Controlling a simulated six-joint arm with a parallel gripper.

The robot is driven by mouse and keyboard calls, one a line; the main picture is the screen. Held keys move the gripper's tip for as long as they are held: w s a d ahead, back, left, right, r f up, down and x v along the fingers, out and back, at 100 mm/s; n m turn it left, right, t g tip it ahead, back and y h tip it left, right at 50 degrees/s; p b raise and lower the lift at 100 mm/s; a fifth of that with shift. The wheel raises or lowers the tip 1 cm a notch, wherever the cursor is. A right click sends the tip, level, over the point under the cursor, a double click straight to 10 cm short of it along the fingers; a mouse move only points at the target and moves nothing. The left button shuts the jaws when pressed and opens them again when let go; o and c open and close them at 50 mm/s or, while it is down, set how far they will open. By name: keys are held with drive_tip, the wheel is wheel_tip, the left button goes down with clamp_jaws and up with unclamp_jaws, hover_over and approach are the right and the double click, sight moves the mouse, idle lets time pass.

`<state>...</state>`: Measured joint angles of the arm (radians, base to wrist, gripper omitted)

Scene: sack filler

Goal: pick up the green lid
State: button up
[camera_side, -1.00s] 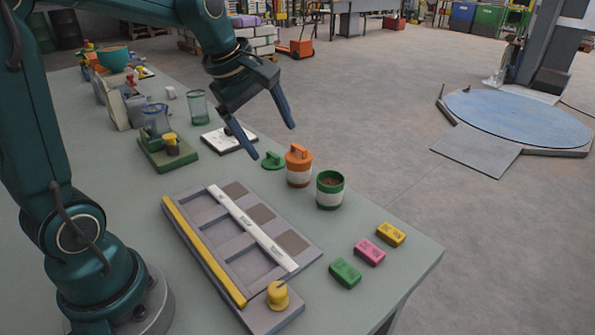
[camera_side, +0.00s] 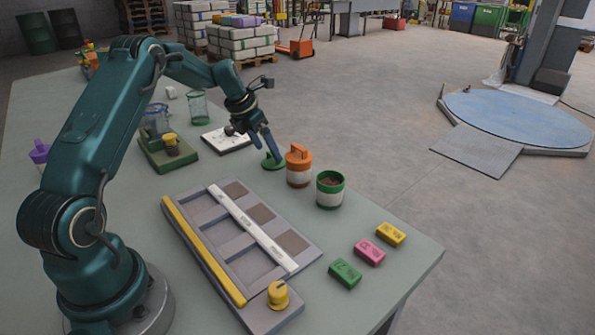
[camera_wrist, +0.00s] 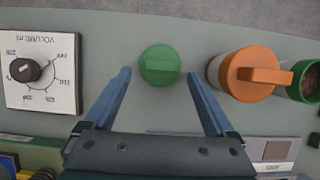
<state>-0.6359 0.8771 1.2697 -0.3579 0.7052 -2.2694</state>
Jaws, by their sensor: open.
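The green lid (camera_side: 272,162) lies flat on the table, with a raised bar handle on top. In the side view my gripper (camera_side: 272,154) is down at the lid, partly in front of it. In the wrist view the round green lid (camera_wrist: 160,65) shows ahead of and between the two blue fingers of my gripper (camera_wrist: 159,75). The fingers are open, one on either side, with visible gaps to the lid. Whether the fingertips are at the lid's height is hard to tell.
An orange-lidded jar (camera_side: 298,166) stands just right of the lid, close to one finger. Beyond it is an open green-rimmed jar (camera_side: 330,190). A white dial plate (camera_wrist: 40,62) lies to the left. A grey tray (camera_side: 309,257) and several coloured blocks sit nearer.

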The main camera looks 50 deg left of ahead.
sight(273, 159)
drive_tip(key=shift+x, duration=1.25)
clamp_jaws()
